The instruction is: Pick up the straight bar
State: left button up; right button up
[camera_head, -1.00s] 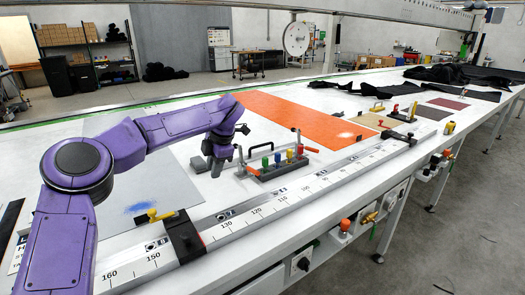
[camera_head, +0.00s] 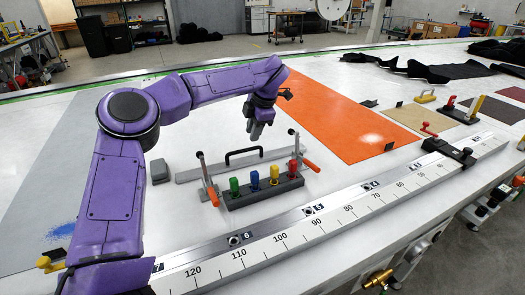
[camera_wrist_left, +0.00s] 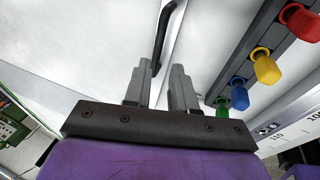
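The straight bar (camera_head: 195,173) is a long, thin grey strip lying on the white table, between two upright toggle clamps. A black arched handle (camera_head: 244,155) stands on it. My left gripper (camera_head: 257,136) points down over the far end of the handle, apart from it as far as I can see. In the left wrist view, the two grey fingers (camera_wrist_left: 162,88) are open with an empty gap, and the black handle (camera_wrist_left: 162,38) shows ahead of that gap. My right gripper is not in view.
A dark block with green, blue, yellow and red knobs (camera_head: 262,190) stands just in front of the bar. Red-handled clamps (camera_head: 309,164) stand close by. A ruler rail (camera_head: 300,235) runs along the front. A small grey block (camera_head: 159,171) and an orange sheet (camera_head: 335,120) lie nearby.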

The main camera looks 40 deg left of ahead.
aim_at(245, 150)
pick_arm(q)
jog(key=f, duration=0.1)
jog(key=s+a+f, duration=0.1)
jog(key=a+f, duration=0.1)
jog(key=shift+s+f, duration=0.3)
jog(key=shift+s, duration=0.05)
jog(key=shift+s+a+f+p, duration=0.2)
jog(key=shift+f+p, duration=0.1)
jog(key=shift+p, duration=0.1)
jog(key=f, duration=0.1)
jog(key=w+f, duration=0.1)
jog(key=f, duration=0.1)
jog(key=w+a+f+p, duration=0.1)
jog(key=shift+f, duration=0.4)
jog(key=shift+s+a+f, duration=0.15)
jog(key=shift+a+f, duration=0.1)
jog(key=shift+s+r, duration=0.2)
jog(key=shift+s, duration=0.1)
jog(key=c, duration=0.4)
jog(key=shift+w+d, duration=0.1)
jog(key=shift+w, duration=0.05)
grip_shut()
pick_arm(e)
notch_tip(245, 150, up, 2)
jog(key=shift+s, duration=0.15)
